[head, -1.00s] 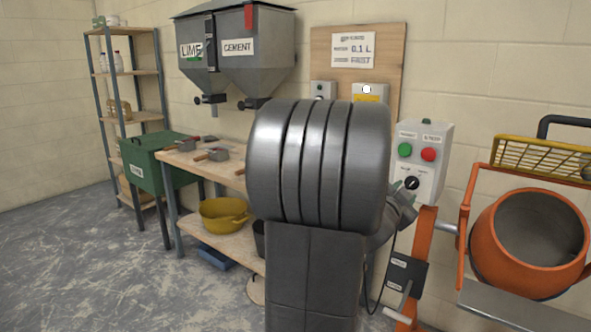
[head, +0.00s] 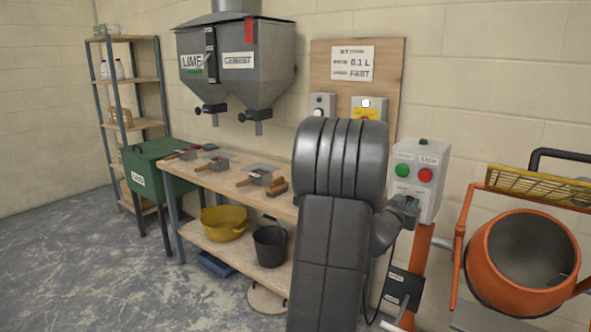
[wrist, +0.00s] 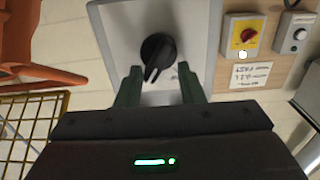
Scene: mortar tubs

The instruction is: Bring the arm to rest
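My gripper (wrist: 158,85) shows in the wrist view with two dark green fingers spread apart and nothing held between them. Just beyond the fingertips is a black rotary knob (wrist: 158,52) on a grey control box (wrist: 110,30). Whether a finger touches it I cannot tell. In the head view my arm stands bent in the middle right, and its end lies by the lower part of the control box (head: 428,165), below the green and red buttons. The arm's end hides the knob there.
An orange mixer (head: 490,275) with a yellow grate (head: 535,187) stands close at the right. A wooden bench (head: 215,183) with scoops and a brush is behind my arm. Lime and cement hoppers (head: 235,60) hang above it. The grey floor (head: 90,260) at left is clear.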

